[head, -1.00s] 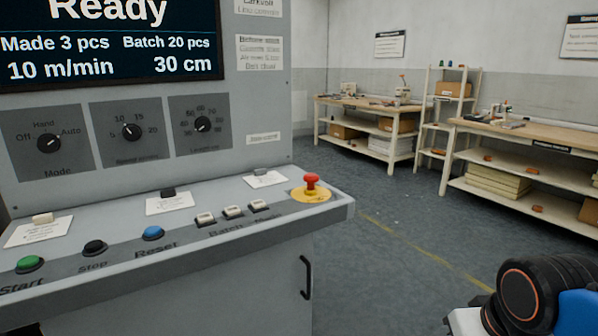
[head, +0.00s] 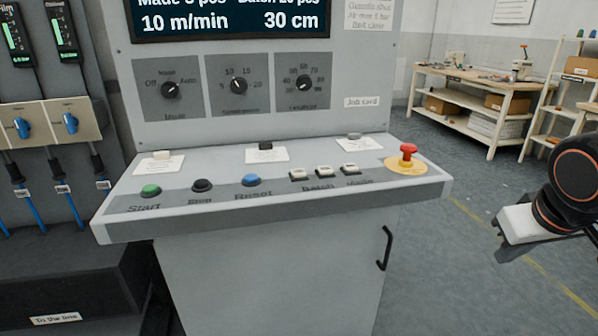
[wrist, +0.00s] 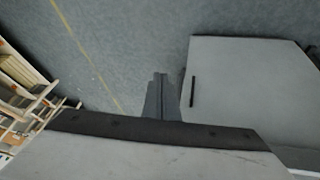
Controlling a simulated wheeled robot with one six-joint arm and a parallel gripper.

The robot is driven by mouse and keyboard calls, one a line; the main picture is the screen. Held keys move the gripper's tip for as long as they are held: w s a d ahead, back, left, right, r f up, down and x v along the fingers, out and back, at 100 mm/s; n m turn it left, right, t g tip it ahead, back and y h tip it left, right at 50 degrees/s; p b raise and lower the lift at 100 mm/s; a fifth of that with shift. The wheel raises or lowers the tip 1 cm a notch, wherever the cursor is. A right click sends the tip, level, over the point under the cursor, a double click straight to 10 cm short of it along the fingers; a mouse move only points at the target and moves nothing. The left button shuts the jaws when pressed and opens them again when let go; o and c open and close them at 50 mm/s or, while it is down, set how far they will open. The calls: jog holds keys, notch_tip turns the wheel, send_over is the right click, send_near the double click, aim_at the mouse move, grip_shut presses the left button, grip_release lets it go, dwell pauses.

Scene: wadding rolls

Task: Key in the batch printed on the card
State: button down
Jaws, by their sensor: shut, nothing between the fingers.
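The grey control desk (head: 255,190) stands ahead in the head view. Three small white cards lie on it under clips: the left card (head: 162,168), middle card (head: 268,155) and right card (head: 352,143). Their print is too small to read. Pale keys (head: 324,171) sit above a "Batch" label, right of the blue Reset button (head: 251,180). The display (head: 230,20) is cut off at the top and shows 10 m/min and 30 cm. My gripper (wrist: 160,77) is shut and empty in the wrist view, over floor beside the desk cabinet (wrist: 245,90).
A red emergency stop (head: 408,152) stands at the desk's right end, with green Start (head: 150,191) and black Stop (head: 202,186) buttons at left. Three dials sit above. A door handle (head: 384,247) juts out below. Floor at right is clear; workbenches (head: 480,80) stand behind.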

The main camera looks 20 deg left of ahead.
jog(key=w+a+r+n+t, duration=0.1)
jog(key=w+a+r, duration=0.2)
jog(key=a, duration=0.2)
jog(key=w+a+r+n, duration=0.2)
jog(key=w+a+r, duration=0.2)
jog(key=a, duration=0.1)
notch_tip(320, 180, up, 11)
jog(key=n+t+y, duration=0.2)
jog(key=n+t, duration=0.1)
jog(key=n, duration=0.2)
send_over(298, 174)
jog(key=shift+f, duration=0.15)
jog(key=shift+f, duration=0.1)
jog(key=shift+f, duration=4.3)
jog(key=shift+f, duration=0.2)
jog(key=shift+f, duration=0.25)
